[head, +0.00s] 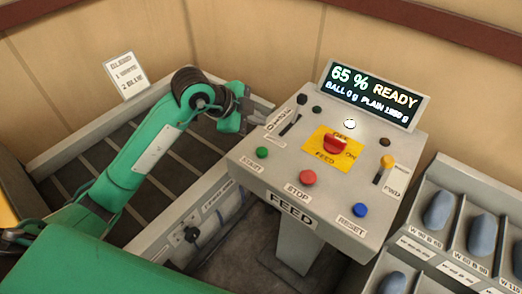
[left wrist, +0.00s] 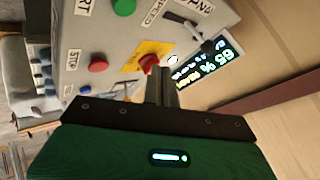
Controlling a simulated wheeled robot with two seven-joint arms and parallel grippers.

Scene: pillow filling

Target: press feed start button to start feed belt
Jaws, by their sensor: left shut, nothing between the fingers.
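The feed panel (head: 250,165) is a grey sloped box labelled FEED. The green START button (head: 262,153) sits at its near left corner; it also shows at the top edge of the left wrist view (left wrist: 123,7). The red STOP button (head: 307,177) and blue RESET button (head: 360,210) lie along the same edge. A red knob (head: 335,145) sits on a yellow plate marked FEED, with ON to its right. My left gripper (head: 248,110) is shut and empty by the panel's far left edge, apart from the green button. My right gripper is not in view.
A display (head: 374,94) on the panel reads 65 % READY. A black-handled lever (head: 290,124) stands close to my left gripper, and a yellow-handled lever (head: 383,170) on the right. Bins (head: 446,179) with blue-grey pieces stand at right. A slatted belt (head: 100,155) lies behind my left arm.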

